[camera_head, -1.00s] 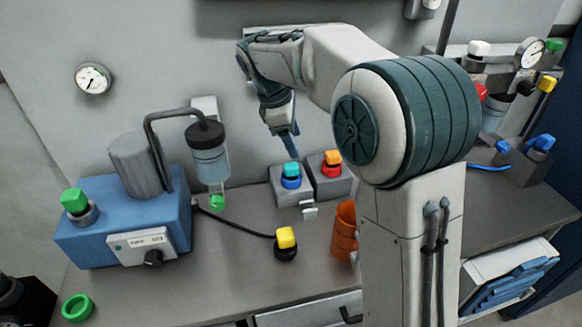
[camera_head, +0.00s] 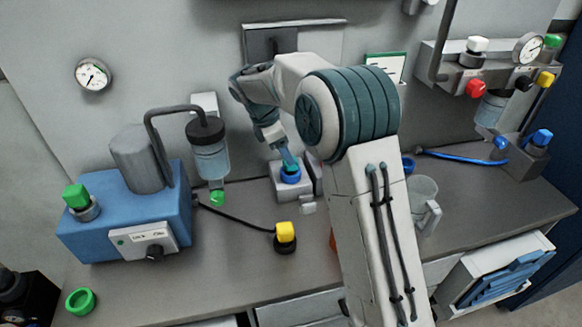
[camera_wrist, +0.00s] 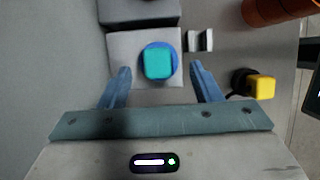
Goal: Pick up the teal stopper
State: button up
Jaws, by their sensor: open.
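The teal stopper (camera_wrist: 158,63) is a small rounded block. In the wrist view it sits on a round blue base (camera_wrist: 172,49) on a grey box (camera_wrist: 116,48). In the head view the blue base (camera_head: 290,177) shows, and the stopper on it is mostly hidden by my gripper. My gripper (camera_wrist: 160,72) is open, its two blue-grey fingers apart on the left and right of the stopper in the wrist view. The stopper appears centred between the fingers, a little ahead of their tips; I see no contact.
A yellow-topped knob (camera_head: 285,233) stands on the table in front of the box. A blue machine (camera_head: 122,222) with a hanging bottle (camera_head: 210,158) is to the left. A second grey box (camera_wrist: 142,11) adjoins the stopper's box. A clear mug (camera_head: 424,205) stands right of my arm.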

aim_at(290, 169)
jog(key=shift+w+a+p+x, duration=0.1)
jog(key=shift+p+x, duration=0.15)
jog(key=shift+x, duration=1.05)
jog(key=shift+w+a+p+x, duration=0.1)
jog(key=shift+a+p+x, duration=0.1)
jog(key=shift+x, duration=1.15)
jog(key=c, duration=1.1)
jog(key=shift+c, duration=0.2)
